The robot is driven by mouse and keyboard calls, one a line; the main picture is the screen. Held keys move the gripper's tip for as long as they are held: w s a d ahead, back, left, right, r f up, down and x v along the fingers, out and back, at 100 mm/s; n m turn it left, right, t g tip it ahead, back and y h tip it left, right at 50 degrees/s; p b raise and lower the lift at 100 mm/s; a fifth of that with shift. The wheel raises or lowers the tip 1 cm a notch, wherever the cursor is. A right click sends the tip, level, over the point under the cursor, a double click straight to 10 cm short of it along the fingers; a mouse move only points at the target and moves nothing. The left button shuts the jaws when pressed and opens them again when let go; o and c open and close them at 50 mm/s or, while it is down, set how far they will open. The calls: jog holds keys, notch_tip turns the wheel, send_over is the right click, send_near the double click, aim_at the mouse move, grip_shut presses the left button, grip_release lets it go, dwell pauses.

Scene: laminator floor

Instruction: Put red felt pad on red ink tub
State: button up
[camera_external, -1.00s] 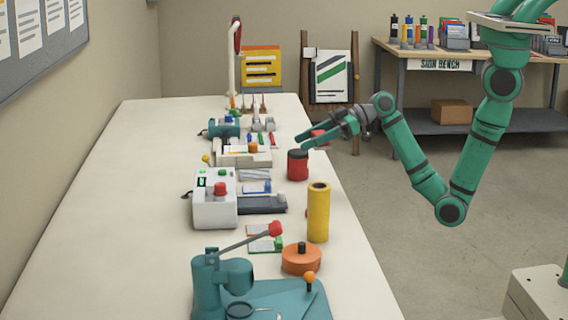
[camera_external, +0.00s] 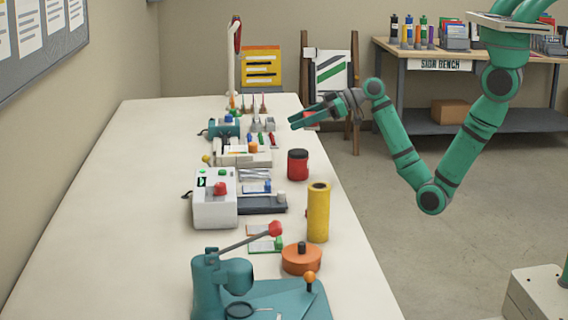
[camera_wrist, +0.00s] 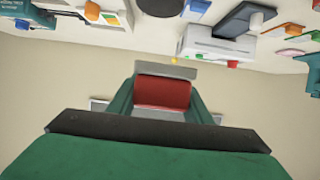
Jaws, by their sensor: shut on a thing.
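My gripper (camera_external: 309,118) is raised above the far right edge of the long bench, shut on the red felt pad (camera_external: 312,118). In the wrist view the red felt pad (camera_wrist: 163,92) shows as a flat red block between the fingers. The red ink tub (camera_external: 298,167) is a short red cylinder with a dark top, upright on the bench near its right edge. It stands below my gripper and nearer the camera, apart from the pad. A dark round shape (camera_wrist: 160,6) at the top of the wrist view may be the tub's top.
A yellow cylinder (camera_external: 318,212) and an orange round pot (camera_external: 301,259) stand nearer the camera. A white box with a red button (camera_external: 214,202) and a dark pad (camera_external: 262,205) lie left of them. The bench's left side is clear.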

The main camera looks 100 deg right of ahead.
jog(key=w+f, duration=0.1)
jog(key=w+d+f, duration=0.1)
jog(key=f, duration=0.1)
jog(key=w+f, duration=0.1)
jog(key=f, duration=0.1)
jog(key=shift+w+d, duration=0.3)
jog(key=shift+f, duration=1.6)
jog(key=shift+f, duration=0.1)
jog(key=o, duration=1.1)
jog(key=shift+c, duration=0.2)
jog(key=shift+s+r, duration=0.2)
jog(key=v, duration=1.1)
jog(key=shift+s+r, duration=0.2)
jog(key=shift+s, duration=0.05)
